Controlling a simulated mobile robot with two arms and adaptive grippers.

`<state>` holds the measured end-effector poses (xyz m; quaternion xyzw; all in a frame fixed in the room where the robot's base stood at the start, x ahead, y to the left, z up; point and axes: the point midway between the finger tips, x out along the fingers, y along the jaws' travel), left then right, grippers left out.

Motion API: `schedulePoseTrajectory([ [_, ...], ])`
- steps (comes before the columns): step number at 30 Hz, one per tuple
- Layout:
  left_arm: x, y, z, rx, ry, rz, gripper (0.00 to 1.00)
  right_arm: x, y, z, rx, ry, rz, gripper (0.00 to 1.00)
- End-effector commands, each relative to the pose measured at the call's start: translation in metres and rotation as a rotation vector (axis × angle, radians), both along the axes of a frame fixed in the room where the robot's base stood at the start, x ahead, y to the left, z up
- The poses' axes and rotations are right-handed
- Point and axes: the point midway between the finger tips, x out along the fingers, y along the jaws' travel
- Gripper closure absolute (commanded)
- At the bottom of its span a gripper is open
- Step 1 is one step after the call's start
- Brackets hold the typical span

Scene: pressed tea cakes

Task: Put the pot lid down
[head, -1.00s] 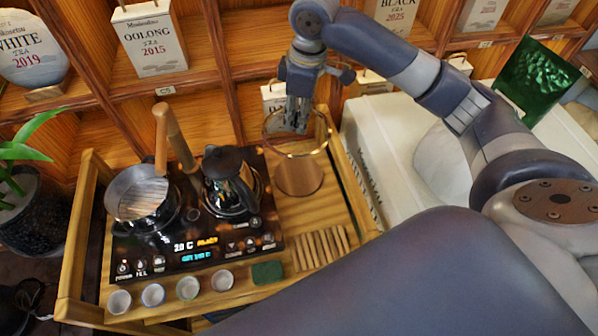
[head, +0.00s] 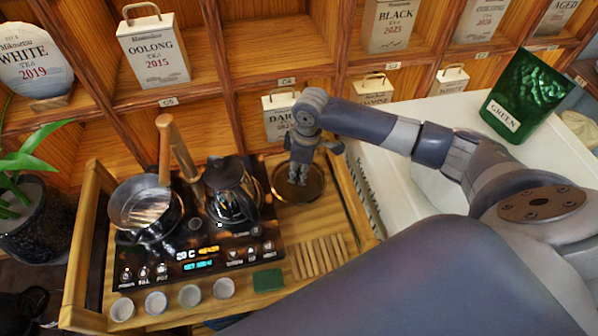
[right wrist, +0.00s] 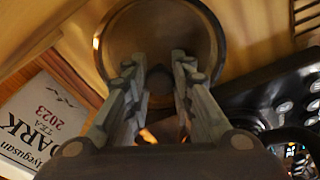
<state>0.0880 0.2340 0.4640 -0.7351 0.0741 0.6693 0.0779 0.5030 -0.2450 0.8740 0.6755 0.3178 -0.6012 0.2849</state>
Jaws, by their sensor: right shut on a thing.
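The pot lid (head: 314,190) is a round, see-through disc with a brownish rim at the tray's back right corner. My right gripper (head: 298,180) points down over its middle, with its fingers shut on the lid's knob. In the right wrist view, the lid (right wrist: 160,22) lies below the two fingers (right wrist: 160,88), which hide most of the knob. The lid looks flat and very low over the tray; I cannot tell whether it touches. The open pot (head: 147,222) stands on the left burner. My left gripper is not in view.
A black kettle (head: 228,190) stands on the cooktop (head: 200,255), left of the lid. Wooden sticks (head: 318,257), a green cloth (head: 268,280) and several cups (head: 190,295) line the tray's front. A DARK tea box (head: 279,118) stands in the shelf behind; a white box (head: 400,195) is at right.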

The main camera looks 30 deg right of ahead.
Motion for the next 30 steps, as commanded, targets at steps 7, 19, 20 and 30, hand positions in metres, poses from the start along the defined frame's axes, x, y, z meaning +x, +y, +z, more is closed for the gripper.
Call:
schedulePoseTrajectory([
  [7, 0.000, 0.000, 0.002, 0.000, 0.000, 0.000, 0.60, 0.000, 0.000, -0.015, 0.000, -0.003, 0.001, 1.00],
  [19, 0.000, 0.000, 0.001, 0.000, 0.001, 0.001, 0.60, 0.000, 0.000, -0.018, 0.000, -0.001, 0.000, 0.58],
  [20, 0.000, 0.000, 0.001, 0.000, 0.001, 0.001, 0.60, 0.000, 0.000, -0.018, 0.000, -0.001, 0.000, 0.58],
  [30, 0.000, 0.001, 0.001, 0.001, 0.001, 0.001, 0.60, 0.000, 0.000, -0.014, 0.000, -0.003, 0.000, 0.58],
])
